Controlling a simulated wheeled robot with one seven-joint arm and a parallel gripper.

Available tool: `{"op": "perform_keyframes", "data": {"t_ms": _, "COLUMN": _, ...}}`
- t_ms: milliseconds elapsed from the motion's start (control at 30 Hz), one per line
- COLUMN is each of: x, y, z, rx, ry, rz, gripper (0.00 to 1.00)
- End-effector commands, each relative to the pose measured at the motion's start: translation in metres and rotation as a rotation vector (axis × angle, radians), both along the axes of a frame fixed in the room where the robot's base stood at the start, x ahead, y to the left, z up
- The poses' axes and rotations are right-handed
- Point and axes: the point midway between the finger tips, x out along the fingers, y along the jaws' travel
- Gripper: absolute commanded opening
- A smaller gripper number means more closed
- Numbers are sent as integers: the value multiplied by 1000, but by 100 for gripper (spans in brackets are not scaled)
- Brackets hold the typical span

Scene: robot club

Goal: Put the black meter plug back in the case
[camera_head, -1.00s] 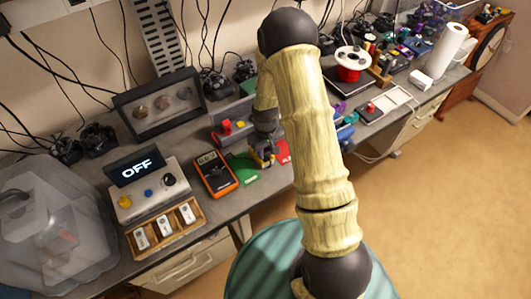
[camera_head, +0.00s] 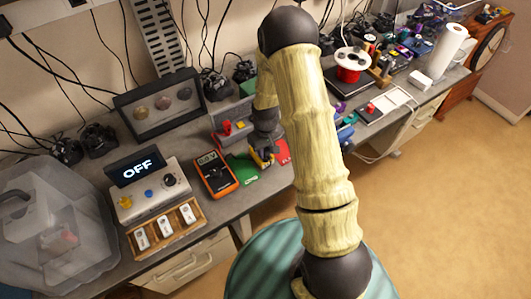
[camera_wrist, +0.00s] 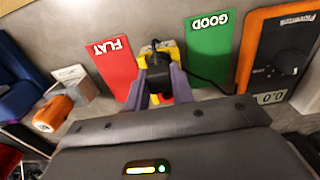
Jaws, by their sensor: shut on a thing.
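My gripper (camera_wrist: 159,64), with purple fingers, is shut on the black meter plug (camera_wrist: 158,82) in the wrist view. The plug is at a yellow block (camera_wrist: 172,53), partly hidden by the fingers; I cannot tell whether they touch. A dark cable runs right from there toward the orange meter (camera_wrist: 279,60). In the head view my gripper (camera_head: 264,154) is low over the bench, just right of the meter (camera_head: 214,174). A grey box (camera_head: 235,112) with a red piece stands behind the meter; I cannot tell if it is the case.
A green GOOD card (camera_wrist: 209,52) and a red FLAT card (camera_wrist: 106,66) flank the yellow block. Left of the meter are a control box reading OFF (camera_head: 143,202) and a wooden tray (camera_head: 184,231). A clear plastic bin (camera_head: 50,240) stands at far left.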

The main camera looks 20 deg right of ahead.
Motion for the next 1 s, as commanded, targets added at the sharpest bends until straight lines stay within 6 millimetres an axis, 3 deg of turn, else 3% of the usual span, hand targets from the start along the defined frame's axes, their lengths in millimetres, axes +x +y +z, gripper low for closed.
{"op": "perform_keyframes", "data": {"t_ms": 1000, "x": 0, "y": 0, "z": 15, "rx": 0, "ry": 0, "rz": 0, "gripper": 2}}
